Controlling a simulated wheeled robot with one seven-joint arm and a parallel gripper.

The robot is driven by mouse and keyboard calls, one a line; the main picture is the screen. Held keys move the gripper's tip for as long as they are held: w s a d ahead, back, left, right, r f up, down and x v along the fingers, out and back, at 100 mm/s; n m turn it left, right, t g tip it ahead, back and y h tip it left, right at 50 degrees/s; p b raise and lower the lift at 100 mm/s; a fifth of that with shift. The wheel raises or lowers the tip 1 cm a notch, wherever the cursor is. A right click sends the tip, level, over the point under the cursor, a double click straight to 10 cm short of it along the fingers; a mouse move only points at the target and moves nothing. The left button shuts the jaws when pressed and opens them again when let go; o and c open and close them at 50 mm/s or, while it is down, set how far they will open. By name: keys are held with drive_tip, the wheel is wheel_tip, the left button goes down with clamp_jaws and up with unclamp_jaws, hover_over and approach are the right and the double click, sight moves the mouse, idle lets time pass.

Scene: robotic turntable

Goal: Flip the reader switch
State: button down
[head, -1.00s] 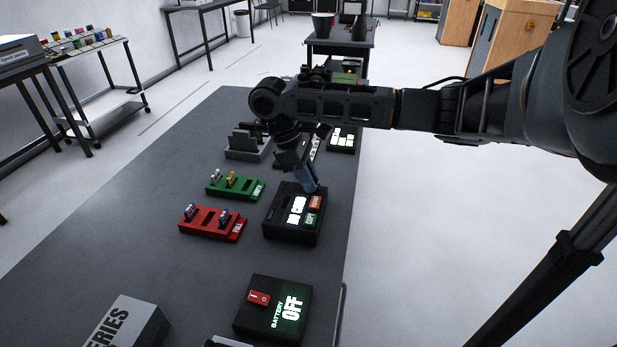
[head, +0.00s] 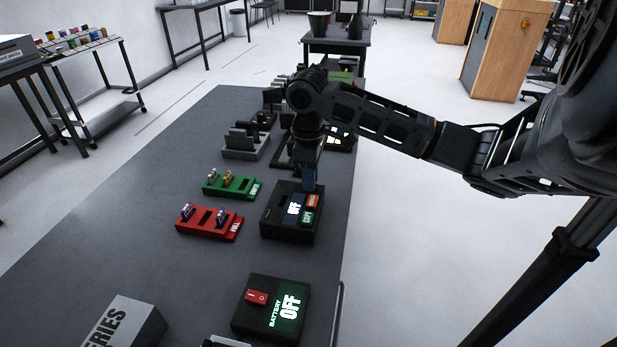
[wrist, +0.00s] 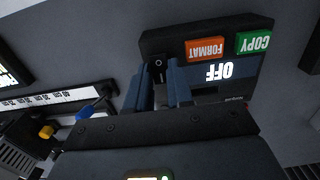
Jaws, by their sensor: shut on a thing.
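The reader is a black box (head: 270,222) on the dark table in the head view, with a lit display reading OFF and orange and green buttons. In the wrist view the reader (wrist: 205,30) shows the FORMAT and COPY buttons and the OFF display. Its small black switch (wrist: 158,63) sits at the box's edge, left of FORMAT. My gripper (head: 309,187) points down at the reader's far right edge. In the wrist view the blue fingers of my gripper (wrist: 163,76) are on either side of the switch, shut on it; they partly hide it.
A green rack (head: 240,188) and a red rack (head: 195,227) with small cartridges stand left of the reader. A battery box (head: 262,325) with a red switch, reading OFF, is nearer. Grey holders (head: 240,150) stand behind. Bare table lies to the left.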

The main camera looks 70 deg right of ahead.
drive_tip(key=c, duration=1.3)
unclamp_jaws()
drive_tip(key=shift+r, duration=0.1)
wheel_tip(320, 180, up, 8)
drive_tip(key=shift+w+f, duration=0.1)
drive_tip(key=shift+f, duration=0.05)
